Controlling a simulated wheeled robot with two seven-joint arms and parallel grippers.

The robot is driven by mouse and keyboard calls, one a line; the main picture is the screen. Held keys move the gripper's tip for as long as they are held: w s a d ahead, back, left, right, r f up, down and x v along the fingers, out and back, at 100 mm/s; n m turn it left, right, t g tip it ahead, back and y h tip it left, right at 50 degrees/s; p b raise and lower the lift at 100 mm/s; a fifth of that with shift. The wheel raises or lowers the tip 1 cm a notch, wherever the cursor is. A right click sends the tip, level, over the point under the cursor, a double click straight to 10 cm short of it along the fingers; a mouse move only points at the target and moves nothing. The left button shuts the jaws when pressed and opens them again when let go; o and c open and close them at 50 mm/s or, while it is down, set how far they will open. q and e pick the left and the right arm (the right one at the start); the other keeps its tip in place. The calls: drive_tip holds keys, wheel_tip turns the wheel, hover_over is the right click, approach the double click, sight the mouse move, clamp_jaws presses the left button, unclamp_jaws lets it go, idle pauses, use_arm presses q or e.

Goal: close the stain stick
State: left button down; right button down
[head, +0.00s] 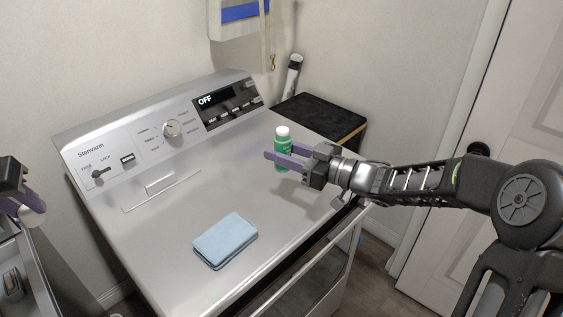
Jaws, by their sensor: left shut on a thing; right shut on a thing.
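The stain stick (282,143) is a small green bottle with a white top, standing upright above the right part of the washer top. My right gripper (278,159) is shut on it, with its purple fingers around the green body. I cannot tell whether the white top is a cap or the bare tip, nor whether the base touches the washer. My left gripper (22,202) is at the left edge of the view, away from the stick, and partly cut off. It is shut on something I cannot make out.
The silver top-load washer (170,225) has its lid down, and a folded light blue cloth (225,240) lies near its front. A control panel (165,130) reading OFF runs along the back. A dark-topped cabinet (320,115) stands behind right. The washer's middle is clear.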

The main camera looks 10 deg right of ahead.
idle(0.5)
drive_tip(key=c, duration=1.5)
unclamp_jaws()
clamp_jaws()
